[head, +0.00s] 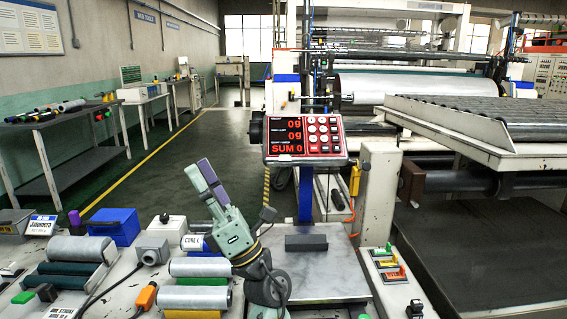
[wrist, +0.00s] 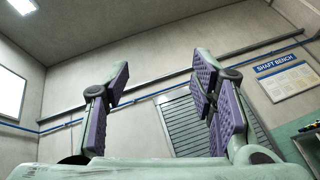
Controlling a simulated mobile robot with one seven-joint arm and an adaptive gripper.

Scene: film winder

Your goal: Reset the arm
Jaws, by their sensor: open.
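My gripper (head: 198,173) is raised above the cluttered bench in the head view, tilted up and to the left. Its purple-padded fingers also show in the wrist view (wrist: 160,75), spread apart with nothing between them. My arm bends low at the front centre of the head view. The wrist view looks up at the wall, a grey shutter or vent panel (wrist: 185,122) and a "SHAFT BENCH" sign (wrist: 285,78).
A scale display (head: 305,137) reading 0g stands behind a steel plate with a dark block (head: 306,242). Rolls (head: 200,267), a blue box (head: 113,226) and a grey switch box (head: 153,250) crowd the bench left of my arm. A large winder (head: 410,87) stands behind.

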